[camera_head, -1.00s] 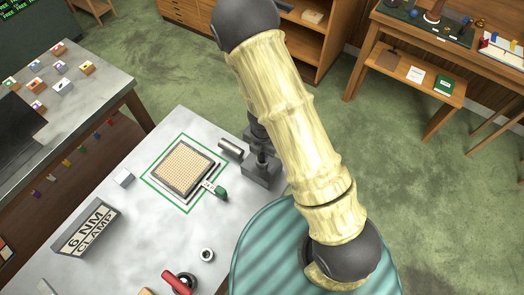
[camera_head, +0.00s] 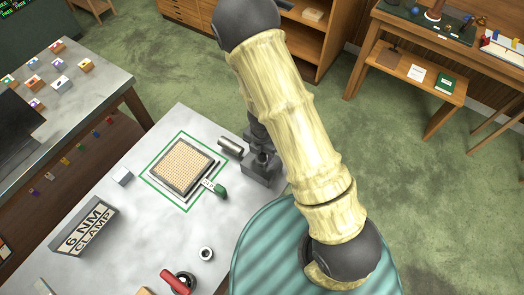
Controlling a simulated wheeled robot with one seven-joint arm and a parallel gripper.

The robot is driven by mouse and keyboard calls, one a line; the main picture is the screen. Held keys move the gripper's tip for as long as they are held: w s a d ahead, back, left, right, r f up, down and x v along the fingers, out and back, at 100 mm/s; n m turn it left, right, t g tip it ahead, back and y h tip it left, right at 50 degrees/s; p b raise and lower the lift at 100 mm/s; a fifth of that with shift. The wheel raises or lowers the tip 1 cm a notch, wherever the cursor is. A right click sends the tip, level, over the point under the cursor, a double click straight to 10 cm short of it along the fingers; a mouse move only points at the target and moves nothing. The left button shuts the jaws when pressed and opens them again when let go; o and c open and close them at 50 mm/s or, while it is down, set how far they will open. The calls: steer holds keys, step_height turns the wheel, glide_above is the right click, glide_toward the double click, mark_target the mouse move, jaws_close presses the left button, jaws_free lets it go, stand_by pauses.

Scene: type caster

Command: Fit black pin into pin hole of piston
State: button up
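My arm reaches up over the grey bench (camera_head: 135,215) and its far end comes down behind the pale upper link. My gripper (camera_head: 262,158) is at the bench's right edge, small, dark and partly hidden by the arm, so its fingers cannot be made out. It is by a dark grey block (camera_head: 256,174). A short silver cylinder (camera_head: 231,147) lies tilted just left of it; whether it is the piston, or is touched by the gripper, I cannot tell. A small pale ring-shaped part (camera_head: 206,254) stands nearer the front. I cannot make out the black pin or the pin hole.

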step_height(320, 180, up, 17)
steer(key=p, duration=0.7)
steer(key=shift+r, duration=0.15)
stand_by(0.8)
